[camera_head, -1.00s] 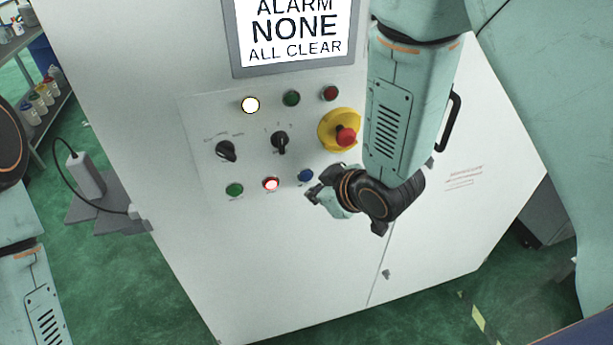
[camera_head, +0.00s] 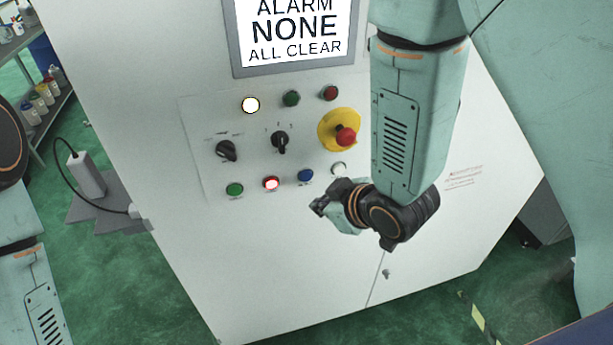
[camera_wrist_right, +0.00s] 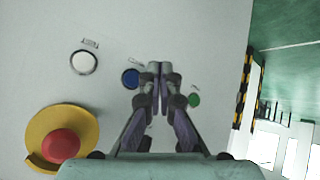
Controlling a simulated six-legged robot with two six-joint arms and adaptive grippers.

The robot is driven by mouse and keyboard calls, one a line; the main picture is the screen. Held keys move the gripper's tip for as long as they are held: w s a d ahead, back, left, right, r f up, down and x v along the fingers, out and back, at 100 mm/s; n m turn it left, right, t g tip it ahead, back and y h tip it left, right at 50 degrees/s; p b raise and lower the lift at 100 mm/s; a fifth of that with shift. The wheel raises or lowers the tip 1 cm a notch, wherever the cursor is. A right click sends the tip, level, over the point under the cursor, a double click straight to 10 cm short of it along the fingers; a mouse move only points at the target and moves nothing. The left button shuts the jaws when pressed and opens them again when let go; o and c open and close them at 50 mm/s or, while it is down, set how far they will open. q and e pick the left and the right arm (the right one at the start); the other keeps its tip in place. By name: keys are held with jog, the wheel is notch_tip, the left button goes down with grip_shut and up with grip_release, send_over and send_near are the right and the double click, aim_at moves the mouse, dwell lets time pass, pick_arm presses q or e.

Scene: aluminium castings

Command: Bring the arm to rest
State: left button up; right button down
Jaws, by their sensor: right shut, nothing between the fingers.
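My right arm (camera_head: 410,120) hangs down in front of the control cabinet (camera_head: 300,260) in the head view. My right gripper (camera_head: 320,207) is below the lower button row, shut and empty. In the right wrist view, its closed fingers (camera_wrist_right: 160,90) point toward the panel, over the area between the blue button (camera_wrist_right: 131,79) and the green button (camera_wrist_right: 194,100). I cannot tell its exact distance from the panel. My left arm (camera_head: 30,290) shows at the left edge; its gripper is out of view.
The panel carries a yellow-ringed red emergency stop (camera_head: 346,136), black rotary knobs (camera_head: 280,141), a lit white lamp (camera_head: 251,105), a lit red button (camera_head: 271,184) and a white button (camera_head: 338,169). The screen (camera_head: 293,35) reads "ALARM NONE ALL CLEAR". A shelf with bottles (camera_head: 40,100) stands at left.

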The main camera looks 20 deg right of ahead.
jog(key=s+b, duration=0.1)
jog(key=s, duration=0.2)
jog(key=shift+s, duration=0.4)
dwell(0.4)
jog(key=shift+w+d, duration=0.1)
